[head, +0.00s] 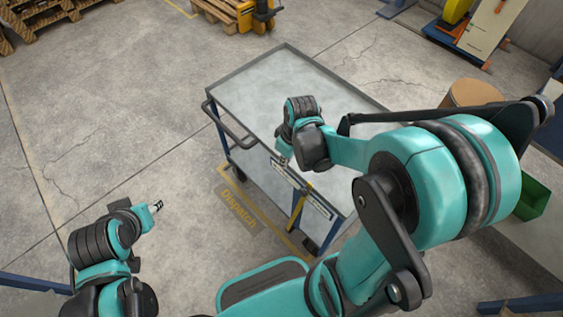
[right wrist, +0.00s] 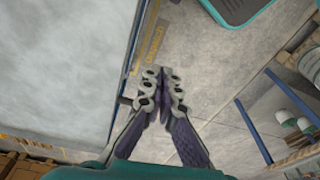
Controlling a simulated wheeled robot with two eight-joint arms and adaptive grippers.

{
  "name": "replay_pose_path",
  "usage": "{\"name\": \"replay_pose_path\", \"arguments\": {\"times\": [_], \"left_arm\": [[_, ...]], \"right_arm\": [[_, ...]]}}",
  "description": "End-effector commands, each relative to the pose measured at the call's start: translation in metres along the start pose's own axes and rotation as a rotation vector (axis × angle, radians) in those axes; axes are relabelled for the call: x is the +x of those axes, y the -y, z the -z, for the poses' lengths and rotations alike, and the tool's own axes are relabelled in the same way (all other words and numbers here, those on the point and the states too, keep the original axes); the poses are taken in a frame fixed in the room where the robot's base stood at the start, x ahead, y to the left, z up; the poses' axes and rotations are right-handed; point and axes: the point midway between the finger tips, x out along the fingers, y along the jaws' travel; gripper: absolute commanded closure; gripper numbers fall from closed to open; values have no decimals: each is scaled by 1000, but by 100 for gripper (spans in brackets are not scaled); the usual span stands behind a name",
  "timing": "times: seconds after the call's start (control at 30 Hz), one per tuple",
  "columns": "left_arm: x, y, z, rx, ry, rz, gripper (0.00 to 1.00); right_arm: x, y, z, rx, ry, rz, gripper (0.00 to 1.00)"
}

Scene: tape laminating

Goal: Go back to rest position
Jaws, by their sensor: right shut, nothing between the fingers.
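My right gripper (head: 284,158) hangs at the near edge of the grey cart (head: 255,85), close to its front side, partly hidden by my wrist in the head view. In the right wrist view its two fingers (right wrist: 163,90) are together with nothing between them, beside the cart's edge and over the floor. My left gripper (head: 157,206) is small at the lower left of the head view, over bare floor and apart from the cart. I cannot make out whether its fingers are open. The cart top is bare where visible; it also fills the left of the right wrist view (right wrist: 55,70).
The cart has a dark push handle (head: 230,125) on its left. Yellow "Dispatch" floor lettering (head: 238,208) lies in front of it. A brown drum (head: 470,91) and a green bin (head: 535,198) are at right. A yellow pallet truck (head: 252,14) stands behind. The left floor is clear.

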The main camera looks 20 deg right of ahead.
Motion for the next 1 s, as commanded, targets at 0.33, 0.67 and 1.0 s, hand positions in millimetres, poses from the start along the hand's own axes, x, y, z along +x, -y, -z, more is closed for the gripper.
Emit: {"name": "replay_pose_path", "arguments": {"times": [0.33,0.67,1.0], "left_arm": [[-4,0,3,0,0,0,60],[-4,0,3,0,0,0,60],[-4,0,3,0,0,0,60]], "right_arm": [[-11,0,-2,-1,0,0,100],[-11,0,-2,-1,0,0,100],[-49,14,-2,113,-93,-83,100]]}}
